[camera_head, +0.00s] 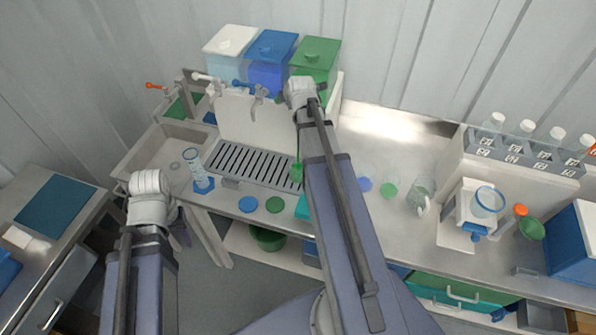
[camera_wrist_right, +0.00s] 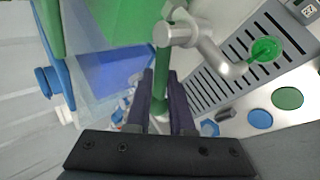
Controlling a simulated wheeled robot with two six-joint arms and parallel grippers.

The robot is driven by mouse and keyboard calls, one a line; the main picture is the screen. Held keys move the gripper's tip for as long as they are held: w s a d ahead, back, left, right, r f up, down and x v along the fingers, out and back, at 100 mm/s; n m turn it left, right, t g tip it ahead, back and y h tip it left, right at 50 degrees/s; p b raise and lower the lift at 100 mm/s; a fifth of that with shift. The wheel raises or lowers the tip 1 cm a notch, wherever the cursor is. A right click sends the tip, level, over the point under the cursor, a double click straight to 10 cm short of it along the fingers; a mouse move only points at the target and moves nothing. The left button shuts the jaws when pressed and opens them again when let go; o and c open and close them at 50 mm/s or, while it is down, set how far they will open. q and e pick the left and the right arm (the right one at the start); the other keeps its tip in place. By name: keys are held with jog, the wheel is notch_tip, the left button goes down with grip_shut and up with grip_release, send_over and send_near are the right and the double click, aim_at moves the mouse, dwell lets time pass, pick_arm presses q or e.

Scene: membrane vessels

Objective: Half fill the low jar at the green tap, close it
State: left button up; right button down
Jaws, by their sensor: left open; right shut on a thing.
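The green tap shows in the right wrist view, with its metal spout (camera_wrist_right: 222,62) and green handle (camera_wrist_right: 161,60). My right gripper (camera_wrist_right: 160,98) is shut on that handle. In the head view my right arm covers most of the tap. A small low jar (camera_wrist_right: 265,49), green inside, stands on the grille under the spout; its fill level cannot be told. In the head view it shows beside my right arm (camera_head: 297,172). A green lid (camera_head: 274,205) and a blue lid (camera_head: 248,204) lie flat on the bench front. My left gripper (camera_head: 150,187) is open and empty, apart from the bench things.
White, blue (camera_head: 270,60) and green (camera_head: 315,60) tanks stand behind the taps. A tall clear vessel on a blue base (camera_head: 197,170) stands left of the slotted grille (camera_head: 240,163). A glass jug (camera_head: 420,195), bottle rack (camera_head: 515,150) and stand with a blue-rimmed vessel (camera_head: 487,203) are at right.

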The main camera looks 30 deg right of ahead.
jog(key=shift+w+m+h, duration=0.2)
jog(key=shift+m+h, duration=0.1)
jog(key=shift+m, duration=0.1)
jog(key=shift+w+d+m+g+h, duration=0.2)
jog(key=shift+w+m+g+h, duration=0.15)
jog(key=shift+m+h, duration=0.3)
jog(key=shift+w+d+m+g+h, duration=0.15)
jog(key=shift+w+m+g+h, duration=0.2)
jog(key=shift+m, duration=0.5)
jog(key=shift+w+d+m+g+h, duration=0.25)
jog(key=shift+m+g+h, duration=0.25)
jog(key=shift+m, duration=0.3)
jog(key=shift+w+d+m+g+h, duration=0.25)
jog(key=shift+m+g+h, duration=0.2)
jog(key=shift+m, duration=0.35)
jog(key=c, duration=0.8)
grip_release()
